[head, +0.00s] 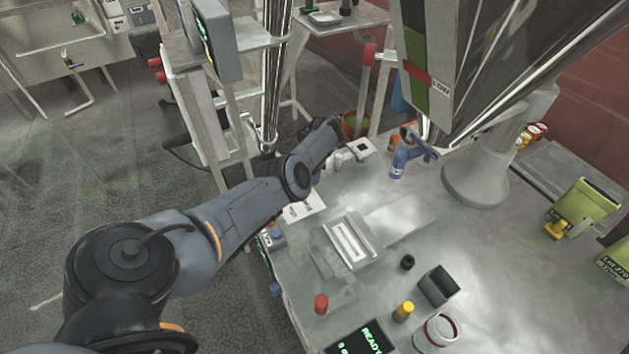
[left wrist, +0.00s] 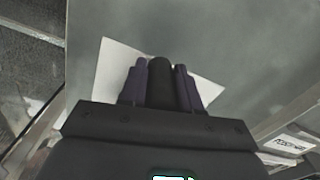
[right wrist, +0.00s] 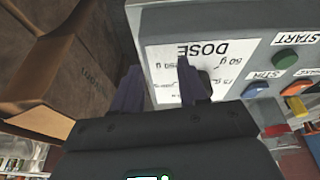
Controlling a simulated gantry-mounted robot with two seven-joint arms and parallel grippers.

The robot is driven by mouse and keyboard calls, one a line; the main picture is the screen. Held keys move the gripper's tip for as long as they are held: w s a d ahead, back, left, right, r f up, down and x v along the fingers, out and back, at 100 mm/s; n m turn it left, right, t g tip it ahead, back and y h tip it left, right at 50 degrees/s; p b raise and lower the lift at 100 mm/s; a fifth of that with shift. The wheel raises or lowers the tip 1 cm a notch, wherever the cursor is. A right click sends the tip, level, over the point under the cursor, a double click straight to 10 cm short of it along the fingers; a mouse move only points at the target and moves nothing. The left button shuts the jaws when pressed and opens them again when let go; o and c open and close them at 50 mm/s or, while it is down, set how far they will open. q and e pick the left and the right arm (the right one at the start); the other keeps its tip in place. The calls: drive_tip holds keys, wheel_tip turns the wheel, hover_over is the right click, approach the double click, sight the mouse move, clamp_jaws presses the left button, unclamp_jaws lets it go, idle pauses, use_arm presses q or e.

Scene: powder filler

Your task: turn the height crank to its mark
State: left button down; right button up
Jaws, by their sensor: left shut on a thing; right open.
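My left gripper (left wrist: 160,82) is shut on a black rounded grip (left wrist: 160,72), which looks like the crank's handle. It stands up between the two fingers above a white sheet (left wrist: 112,72). The rest of the crank and its mark are hidden or cannot be made out. In the head view my left arm reaches in from the lower left to the table's far left edge, and its fingers are hidden. My right gripper (right wrist: 157,75) is open, in front of a panel with a DOSE label (right wrist: 205,55). A dark knob (right wrist: 204,85) is partly hidden behind its right finger.
The steel table (head: 480,260) holds a flat white-topped plate (head: 350,240), a red-topped piece (head: 320,304), a yellow-capped piece (head: 403,311), a dark open box (head: 438,286) and a jar (head: 437,333). A thick column (head: 475,185) stands behind. A brown carton (right wrist: 60,70) is beside my right gripper.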

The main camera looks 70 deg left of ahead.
use_arm(q)
drive_tip(key=shift+a, duration=0.65)
use_arm(e)
drive_tip(key=shift+w+a+f, duration=0.1)
drive_tip(key=shift+a+f, duration=0.15)
drive_tip(key=shift+a, duration=0.1)
use_arm(q)
drive_tip(key=shift+s, duration=0.1)
